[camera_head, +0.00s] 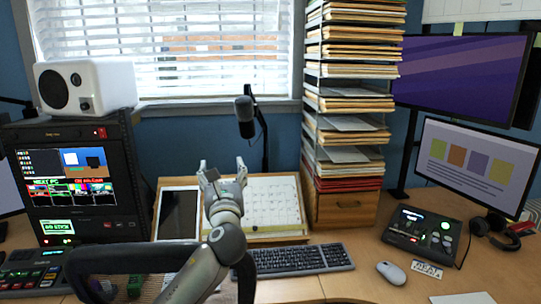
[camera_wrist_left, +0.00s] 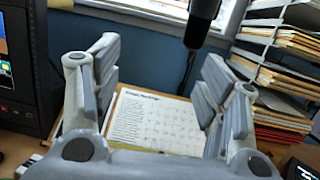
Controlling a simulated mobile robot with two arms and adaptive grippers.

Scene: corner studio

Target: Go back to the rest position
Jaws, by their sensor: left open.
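My left gripper (camera_head: 222,172) is open in the head view, raised over the middle of the desk with its fingers pointing away toward the window. It appears in front of the calendar board (camera_head: 273,203) and just right of the tablet (camera_head: 178,214). In the left wrist view, the two fingers (camera_wrist_left: 158,98) are spread wide with nothing between them. The calendar sheet (camera_wrist_left: 158,122) shows beyond the gap. My right gripper is not in view.
A microphone (camera_head: 245,117) on a stand rises behind the gripper. A tall stack of paper trays (camera_head: 345,100) stands to the right. A keyboard (camera_head: 300,259), mouse (camera_head: 391,273) and control box (camera_head: 424,233) lie on the desk. A rack with a screen (camera_head: 72,180) stands left.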

